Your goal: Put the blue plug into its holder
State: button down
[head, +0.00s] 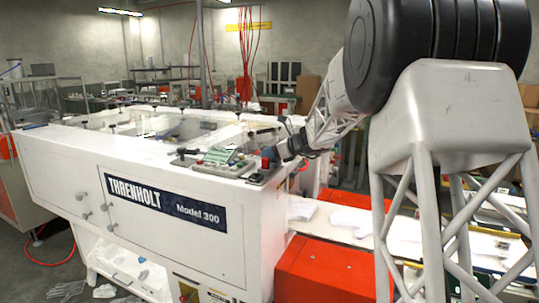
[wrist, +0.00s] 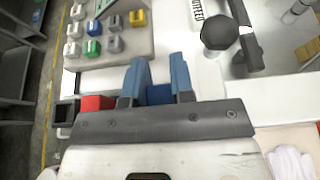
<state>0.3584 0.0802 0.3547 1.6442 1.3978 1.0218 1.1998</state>
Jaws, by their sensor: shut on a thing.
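My gripper (wrist: 160,75) has two blue-grey fingers, shut on the blue plug (wrist: 159,95), which shows as a dark blue block low between them in the wrist view. Its lower part is hidden by the gripper's dark crossbar. In the head view my gripper (head: 286,151) is at the right end of the white machine's top, close to the control panel; the plug cannot be made out there. A red block (wrist: 96,103) and a dark square frame (wrist: 67,112) sit just left of the fingers in the wrist view. I cannot tell which part is the blue plug's holder.
A grey panel (wrist: 128,44) with several coloured switches lies ahead and left of the fingers. A black round knob (wrist: 220,34) stands ahead and right. The white machine (head: 130,165) fills the left of the head view. White gloves (wrist: 290,163) lie at lower right.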

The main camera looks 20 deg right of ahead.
jog(key=shift+f, duration=0.35)
jog(key=c, duration=1)
grip_release()
jog(key=shift+r, duration=0.15)
jog(key=shift+s+d+r, duration=0.1)
jog(key=shift+d, duration=0.05)
jog(key=v, duration=1.1)
jog(key=shift+s+d, duration=0.25)
jog(key=shift+s, duration=0.05)
